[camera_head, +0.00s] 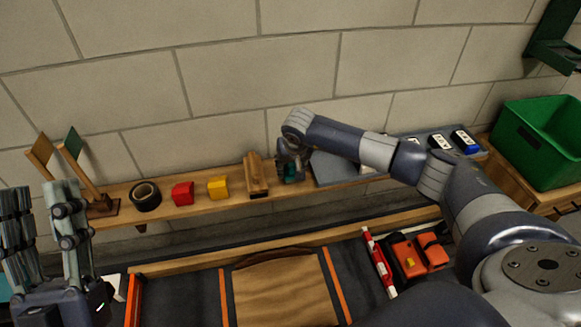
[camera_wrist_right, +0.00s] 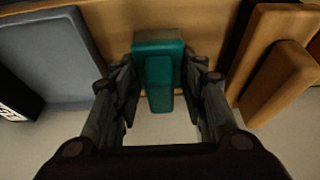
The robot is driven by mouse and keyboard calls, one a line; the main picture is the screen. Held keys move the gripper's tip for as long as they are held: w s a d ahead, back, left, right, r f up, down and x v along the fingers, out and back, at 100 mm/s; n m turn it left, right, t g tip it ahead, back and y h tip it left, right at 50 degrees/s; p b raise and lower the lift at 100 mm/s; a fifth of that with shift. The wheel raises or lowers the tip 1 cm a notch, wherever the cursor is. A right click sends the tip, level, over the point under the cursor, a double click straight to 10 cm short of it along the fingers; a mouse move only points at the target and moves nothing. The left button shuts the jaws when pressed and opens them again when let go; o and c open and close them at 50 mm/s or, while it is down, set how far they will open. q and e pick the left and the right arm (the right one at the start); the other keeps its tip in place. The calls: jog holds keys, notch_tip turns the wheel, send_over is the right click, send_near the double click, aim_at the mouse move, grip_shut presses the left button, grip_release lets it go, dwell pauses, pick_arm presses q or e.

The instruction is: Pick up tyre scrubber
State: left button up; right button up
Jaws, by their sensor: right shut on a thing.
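The teal tyre scrubber (camera_wrist_right: 160,82), a block with a narrower raised grip, sits between the fingers of my right gripper (camera_wrist_right: 160,95). The gripper is shut on the grip. In the head view my right gripper (camera_head: 290,168) is at the wall shelf, with a bit of teal showing between its fingers; the rest is hidden. I cannot tell whether the scrubber still touches the shelf. My left gripper (camera_head: 40,205) is open and empty at the lower left, its fingers pointing up.
The shelf (camera_head: 222,201) holds a wooden block tool (camera_head: 257,178) and a grey tray (camera_head: 333,171) on either side of my right gripper. Yellow (camera_head: 218,187) and red (camera_head: 183,193) blocks and a black tape roll (camera_head: 146,196) stand farther left. A green bin (camera_head: 540,140) is at right.

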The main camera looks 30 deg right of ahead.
aim_at(291, 168)
notch_tip(291, 168, up, 3)
jog(key=shift+r+p, duration=0.1)
jog(key=shift+p, duration=0.45)
jog(key=s, duration=0.1)
jog(key=s+a+p, duration=0.1)
jog(key=s, duration=0.1)
jog(key=shift+a+r, duration=0.1)
jog(key=shift+a, duration=0.05)
pick_arm(q)
jog(key=w+f+g+y+p, duration=0.1)
jog(key=w+f+g+y, duration=0.1)
jog(key=f+g, duration=0.4)
jog(key=w+a+f+g+y+p, duration=0.1)
jog(key=f+g, duration=0.5)
jog(key=f, duration=0.7)
jog(key=shift+w+a+f+y, duration=0.2)
jog(key=shift+w+f+y, duration=0.05)
jog(key=shift+w+y, duration=0.55)
pick_arm(e)
jog(key=s+a, duration=0.5)
jog(key=s, duration=0.6)
jog(key=shift+s+a+r, duration=0.25)
jog(key=shift+a+r, duration=0.1)
jog(key=shift+r, duration=0.1)
